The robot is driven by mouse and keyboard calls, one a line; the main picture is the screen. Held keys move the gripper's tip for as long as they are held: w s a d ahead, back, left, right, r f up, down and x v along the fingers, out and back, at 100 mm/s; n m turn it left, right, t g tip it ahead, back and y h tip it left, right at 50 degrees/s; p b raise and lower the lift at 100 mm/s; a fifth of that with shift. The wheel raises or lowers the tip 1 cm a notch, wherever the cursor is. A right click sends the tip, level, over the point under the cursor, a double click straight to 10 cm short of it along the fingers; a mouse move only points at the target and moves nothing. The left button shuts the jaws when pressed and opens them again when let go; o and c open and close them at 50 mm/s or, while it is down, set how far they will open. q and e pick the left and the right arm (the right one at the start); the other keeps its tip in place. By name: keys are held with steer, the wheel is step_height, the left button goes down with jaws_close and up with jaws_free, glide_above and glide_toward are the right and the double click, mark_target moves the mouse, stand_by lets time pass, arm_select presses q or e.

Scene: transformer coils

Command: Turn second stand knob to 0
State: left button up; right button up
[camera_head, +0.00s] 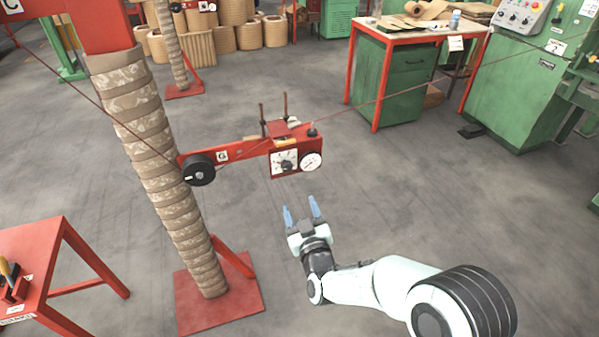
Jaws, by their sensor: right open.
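A red stand arm (235,154) reaches out to the right from a wrapped post (160,170) on a red base plate. On its front is a white square dial with a dark knob (285,166). A round white gauge (311,161) sits just right of it, and a black wheel (199,170) is at the arm's left end. The knob's exact setting is too small to read. My right gripper (302,212) is open and empty, below the dial and apart from it, with its blue-tipped fingers pointing up toward it. My left gripper is not in view.
A second wrapped post (172,45) with a similar red arm stands farther back. A red table (30,262) is at the lower left. A green cabinet bench (390,80) and green machine (525,80) stand at the right. A thin cable crosses at the stand. The middle floor is clear.

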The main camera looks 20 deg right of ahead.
mark_target(288, 169)
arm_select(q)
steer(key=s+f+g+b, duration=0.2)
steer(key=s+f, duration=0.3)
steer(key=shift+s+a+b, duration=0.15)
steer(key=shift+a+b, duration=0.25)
arm_select(e)
steer(key=w, duration=0.9)
steer(key=w+d, duration=0.1)
steer(key=w, duration=0.3)
steer(key=shift+w+r, duration=0.25)
steer(key=shift+r, duration=0.05)
steer(key=c, duration=1)
